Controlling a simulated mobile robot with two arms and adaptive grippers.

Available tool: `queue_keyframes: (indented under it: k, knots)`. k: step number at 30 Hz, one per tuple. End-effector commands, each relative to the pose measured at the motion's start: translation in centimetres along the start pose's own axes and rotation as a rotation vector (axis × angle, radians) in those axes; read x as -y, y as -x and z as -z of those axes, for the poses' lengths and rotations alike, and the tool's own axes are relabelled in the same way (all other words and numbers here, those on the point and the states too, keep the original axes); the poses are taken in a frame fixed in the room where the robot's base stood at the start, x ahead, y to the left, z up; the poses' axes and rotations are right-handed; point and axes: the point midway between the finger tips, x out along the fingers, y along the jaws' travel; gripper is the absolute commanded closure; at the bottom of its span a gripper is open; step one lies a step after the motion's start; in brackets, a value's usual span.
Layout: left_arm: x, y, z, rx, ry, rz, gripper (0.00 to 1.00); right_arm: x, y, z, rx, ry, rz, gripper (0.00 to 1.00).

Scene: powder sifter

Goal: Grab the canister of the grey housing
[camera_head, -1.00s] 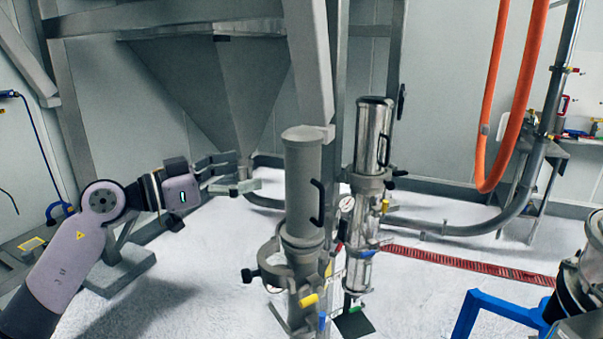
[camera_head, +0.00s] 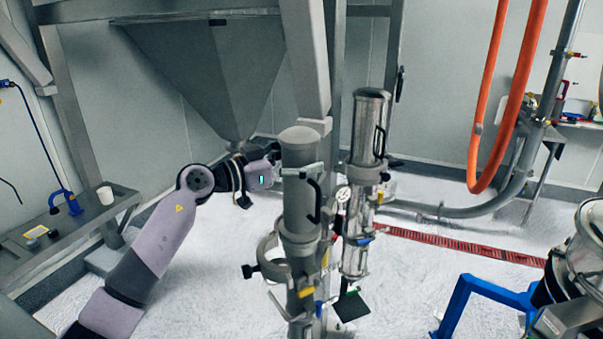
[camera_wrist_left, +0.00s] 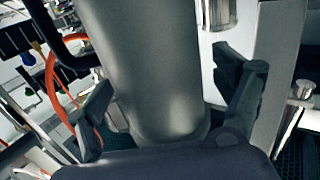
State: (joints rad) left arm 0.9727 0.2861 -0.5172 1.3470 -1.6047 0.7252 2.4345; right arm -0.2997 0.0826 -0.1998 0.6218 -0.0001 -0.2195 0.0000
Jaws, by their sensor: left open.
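The grey canister (camera_head: 300,205) stands upright on the grey housing (camera_head: 303,262), with a black handle on its right side. My left gripper (camera_head: 296,171) is at the upper part of the canister, coming from the left. In the left wrist view the canister (camera_wrist_left: 155,70) fills the middle, and the open fingers of my left gripper (camera_wrist_left: 168,105) stand on either side of it. A gap shows between the canister and the right finger. The left finger lies beside the canister below its black handle. My right gripper is not in view.
A shiny metal canister (camera_head: 371,125) on its own housing stands close behind, to the right. A grey steel beam (camera_head: 313,60) rises just behind the grey canister. A blue frame (camera_head: 458,305) stands at the lower right. White floor (camera_head: 225,270) is free at the left.

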Motion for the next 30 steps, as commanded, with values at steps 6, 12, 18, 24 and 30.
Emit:
queue_keyframes:
  k: [6,12,18,24,30]
  knots:
    - [0.03,-0.04,-0.03,0.0,-0.001,0.001,0.12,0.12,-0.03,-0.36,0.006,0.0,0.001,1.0]
    - [0.03,-0.02,-0.03,0.0,0.0,0.0,0.26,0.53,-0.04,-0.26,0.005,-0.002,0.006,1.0]
    - [0.02,-0.01,-0.03,0.0,0.0,0.0,0.39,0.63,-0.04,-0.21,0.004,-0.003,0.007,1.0]
    - [0.03,-0.01,-0.03,0.0,0.0,0.0,0.52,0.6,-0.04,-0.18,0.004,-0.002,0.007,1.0]
    - [0.04,0.0,-0.02,0.0,0.0,0.001,0.66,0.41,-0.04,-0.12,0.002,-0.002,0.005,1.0]
